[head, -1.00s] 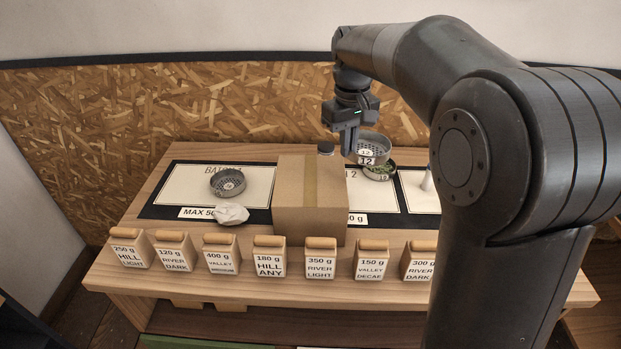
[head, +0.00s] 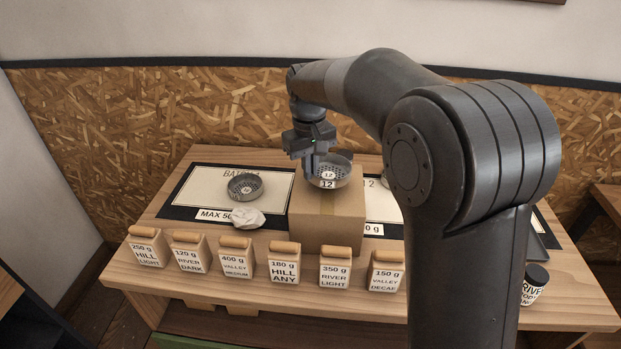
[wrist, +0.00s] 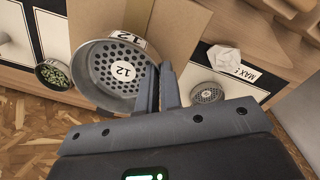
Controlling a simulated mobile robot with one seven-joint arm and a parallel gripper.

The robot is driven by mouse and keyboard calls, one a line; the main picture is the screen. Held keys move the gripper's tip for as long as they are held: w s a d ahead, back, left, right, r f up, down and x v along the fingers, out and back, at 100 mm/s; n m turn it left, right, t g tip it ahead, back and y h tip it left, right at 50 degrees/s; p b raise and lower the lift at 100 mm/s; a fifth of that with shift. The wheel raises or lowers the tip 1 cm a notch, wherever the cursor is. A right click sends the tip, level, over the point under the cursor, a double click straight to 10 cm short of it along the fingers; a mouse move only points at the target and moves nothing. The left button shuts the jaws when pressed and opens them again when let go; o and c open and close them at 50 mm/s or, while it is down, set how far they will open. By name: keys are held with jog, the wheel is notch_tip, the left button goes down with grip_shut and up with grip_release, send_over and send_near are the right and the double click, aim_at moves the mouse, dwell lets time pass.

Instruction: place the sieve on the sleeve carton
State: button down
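The grey perforated sieve marked 12 (head: 333,174) is held by its rim in my gripper (head: 311,166). It is above the cardboard sleeve carton (head: 325,225), over its back part in the head view. In the wrist view the fingers (wrist: 158,88) are shut on the wall of the sieve (wrist: 104,72), and the carton (wrist: 180,30) shows behind it. I cannot tell whether the sieve's base touches the carton top.
A second grey sieve (head: 244,187) lies on the left mat, with a crumpled white cloth (head: 247,218) in front. Several labelled bean blocks (head: 285,262) line the front edge. A dish of green beans (wrist: 53,74) shows in the wrist view. A dark jar (head: 534,285) stands at right.

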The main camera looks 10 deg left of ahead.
notch_tip(320, 180, down, 3)
jog(key=shift+f, duration=0.1)
jog(key=c, duration=1.6)
grip_release()
notch_tip(320, 180, up, 12)
jog(key=s+d+m+t, duration=0.4)
jog(key=s+d+m, duration=0.1)
jog(key=s+d, duration=1.35)
jog(key=s+d+f+m, duration=0.1)
jog(key=s+d+f, duration=0.1)
jog(key=s, duration=0.2)
jog(key=s+d+f+m+t, duration=0.1)
jog(key=s+f, duration=0.2)
jog(key=s, duration=0.2)
jog(key=shift+d+f, duration=0.25)
jog(key=shift+d, duration=0.1)
